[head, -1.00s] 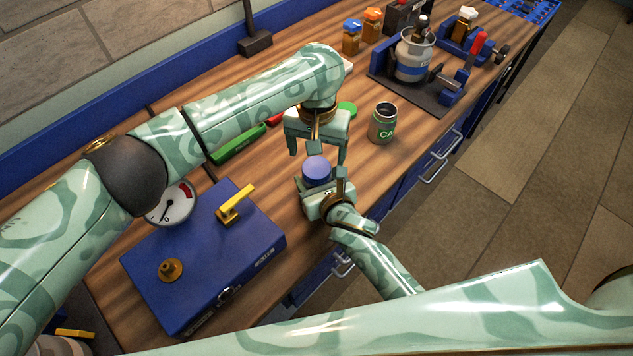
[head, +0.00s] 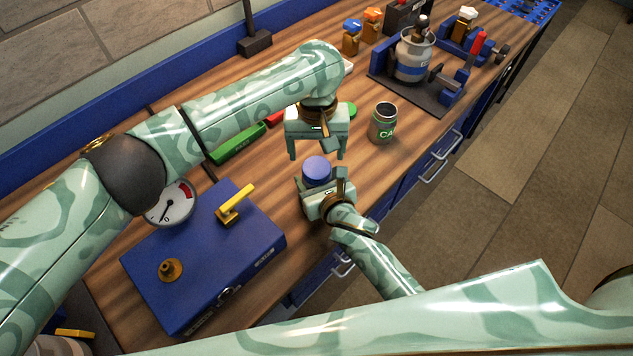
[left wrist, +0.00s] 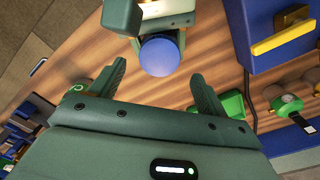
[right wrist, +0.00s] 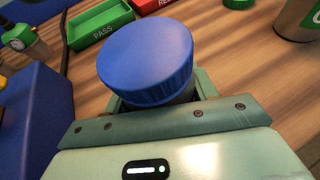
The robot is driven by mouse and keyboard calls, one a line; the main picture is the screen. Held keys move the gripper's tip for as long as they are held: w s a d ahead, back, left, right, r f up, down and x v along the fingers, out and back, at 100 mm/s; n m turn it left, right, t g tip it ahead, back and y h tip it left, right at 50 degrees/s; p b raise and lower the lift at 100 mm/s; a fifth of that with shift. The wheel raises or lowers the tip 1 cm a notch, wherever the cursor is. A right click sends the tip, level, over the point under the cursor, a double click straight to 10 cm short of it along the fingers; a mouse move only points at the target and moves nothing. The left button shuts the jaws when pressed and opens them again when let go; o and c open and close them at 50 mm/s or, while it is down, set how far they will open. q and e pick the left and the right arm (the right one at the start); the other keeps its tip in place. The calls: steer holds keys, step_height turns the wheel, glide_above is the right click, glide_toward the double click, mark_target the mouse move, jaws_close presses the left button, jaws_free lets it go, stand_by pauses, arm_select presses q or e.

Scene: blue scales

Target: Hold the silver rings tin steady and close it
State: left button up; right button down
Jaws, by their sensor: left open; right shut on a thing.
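A tin with a round blue lid (head: 317,170) is held above the counter's front part. The lid fills the middle of the right wrist view (right wrist: 147,60) and shows in the left wrist view (left wrist: 160,54). It sits on top of a dark tin body (right wrist: 183,95), mostly hidden; I cannot read a label or tell how tightly the lid sits. My right gripper (head: 321,188) is shut around the tin body from the front. My left gripper (head: 317,156) is open and empty, pointing down just above and behind the lid, apart from it.
An open tin with a green label (head: 382,122) stands to the right, with a green lid (head: 346,108) behind it. A blue box with a yellow handle (head: 235,203) stands left. A green tray (head: 238,146) and a clamped canister (head: 413,57) are farther back.

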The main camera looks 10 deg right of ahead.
mark_target(318, 168)
arm_select(q)
steer(key=shift+f, duration=2.5)
steer(key=c, duration=1.1)
steer(key=shift+o, duration=0.2)
steer(key=m, duration=0.3)
steer(key=o, duration=1)
steer(key=shift+o, duration=0.4)
steer(key=shift+s+d, duration=0.1)
steer(key=shift+d, duration=0.05)
